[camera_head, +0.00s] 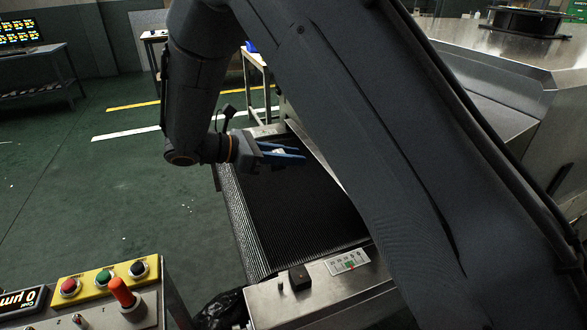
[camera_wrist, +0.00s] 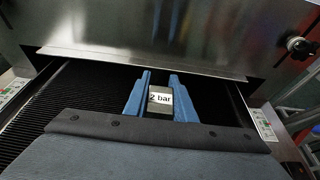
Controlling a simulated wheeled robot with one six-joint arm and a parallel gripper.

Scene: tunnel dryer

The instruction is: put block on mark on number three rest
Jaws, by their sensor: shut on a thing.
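My gripper (camera_head: 284,155) has blue fingers and hangs over the dark ribbed belt. It is shut on a small grey block (camera_wrist: 160,108) with a white label reading "2 bar", seen between the fingers in the wrist view. My gripper (camera_wrist: 160,85) points toward the metal housing at the belt's end. I cannot make out a rest numbered three or a mark on it in either view.
The belt (camera_head: 300,210) is bare around my gripper. A metal ledge (camera_head: 325,292) at its near end carries a black piece (camera_head: 299,278) and a marked plate (camera_head: 348,262). The steel housing (camera_wrist: 160,30) spans the belt. A button panel (camera_head: 105,290) stands at lower left.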

